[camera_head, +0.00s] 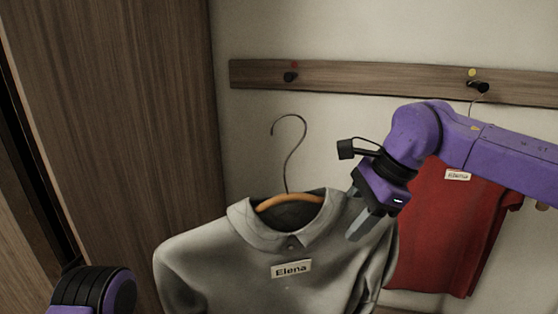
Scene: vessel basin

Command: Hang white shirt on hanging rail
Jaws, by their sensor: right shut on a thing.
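A light grey-white collared shirt (230,262) with an "Elena" tag (291,269) hangs on a wooden hanger (290,201) with a metal hook (300,148). The hook is free, below and in front of the rail (370,82). My right gripper (362,222) is shut on the shirt at its shoulder, right of the collar. The rail is a wooden board on the wall. It has a dark peg (290,77) under a red dot, bare. Of my left arm only a rounded part shows at the bottom left; its gripper is out of view.
A red shirt (440,235) hangs from the right peg (478,87) under a yellow dot, behind my right arm. A tall wooden panel (125,120) stands at the left. The wall around the left peg is clear.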

